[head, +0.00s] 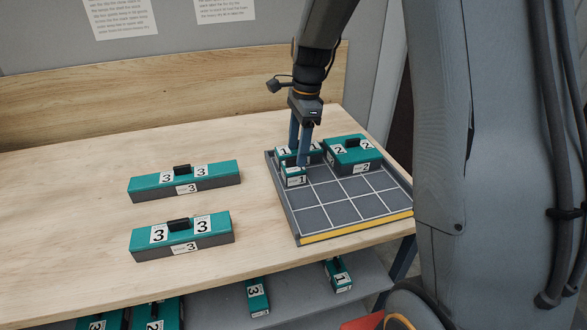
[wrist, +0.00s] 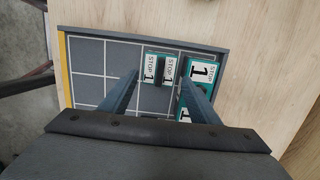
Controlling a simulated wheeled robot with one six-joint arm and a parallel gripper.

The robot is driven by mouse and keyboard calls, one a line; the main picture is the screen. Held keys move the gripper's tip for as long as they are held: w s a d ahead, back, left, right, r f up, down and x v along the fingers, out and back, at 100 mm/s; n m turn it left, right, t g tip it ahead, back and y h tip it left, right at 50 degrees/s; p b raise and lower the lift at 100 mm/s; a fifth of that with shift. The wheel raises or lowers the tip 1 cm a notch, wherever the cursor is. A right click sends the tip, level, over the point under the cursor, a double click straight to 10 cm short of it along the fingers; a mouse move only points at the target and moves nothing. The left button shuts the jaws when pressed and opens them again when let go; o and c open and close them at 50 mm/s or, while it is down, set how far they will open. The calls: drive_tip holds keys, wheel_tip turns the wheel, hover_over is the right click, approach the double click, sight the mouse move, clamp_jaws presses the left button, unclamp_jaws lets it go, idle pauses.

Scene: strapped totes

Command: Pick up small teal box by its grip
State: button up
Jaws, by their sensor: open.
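A small teal box (head: 295,179) labelled 1 stands at the left edge of the gridded tray. In the wrist view a small teal box (wrist: 153,68) with two STOP 1 labels, seemingly the same one, lies between the fingertips; a dark strip between the labels may be its grip. My gripper (head: 299,158) is open, pointing down over the small boxes, with its blue fingers partly covering them. In the wrist view my gripper (wrist: 159,75) has one finger either side of that box. I cannot tell whether the fingers touch it.
More teal boxes labelled 1 crowd the tray's back corner, one (wrist: 200,70) close beside the right finger. A larger teal box 2 (head: 352,160) stands right of them. Two long boxes 3 (head: 185,184) (head: 182,242) lie left on the table. The tray's front (head: 350,213) is empty.

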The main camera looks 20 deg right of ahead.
sight(295, 157)
drive_tip(key=shift+a+f, duration=0.3)
drive_tip(key=shift+f, duration=0.5)
drive_tip(key=shift+a+f+p, duration=0.15)
drive_tip(key=shift+f+p, duration=0.4)
drive_tip(key=shift+f, duration=0.65)
drive_tip(key=shift+a+f+p, duration=0.15)
drive_tip(key=shift+f+p, duration=0.4)
drive_tip(key=shift+f, duration=0.6)
drive_tip(key=c, duration=0.9)
drive_tip(key=shift+r, duration=0.15)
